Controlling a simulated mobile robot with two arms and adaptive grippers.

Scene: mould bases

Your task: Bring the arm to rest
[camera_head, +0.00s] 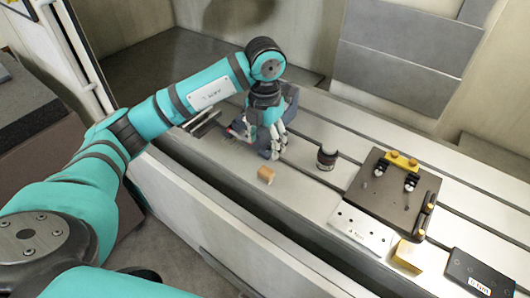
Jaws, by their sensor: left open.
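My left arm reaches in from the left over the slotted machine table (305,195). My left gripper (268,148) hangs low over the left part of the table, its fingers pointing down and open. A dark grey block-shaped part (291,97) stands right behind the gripper and is partly hidden by it. I cannot tell whether the two touch. I see nothing clearly held between the fingers. My right gripper is not in view.
A small tan block (265,175) lies just in front of the gripper. A dark cylinder (326,159) stands to its right. Further right are a dark mould plate (390,200) with yellow part, a pale plate (362,229), a yellow block (408,256) and a black box (478,275).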

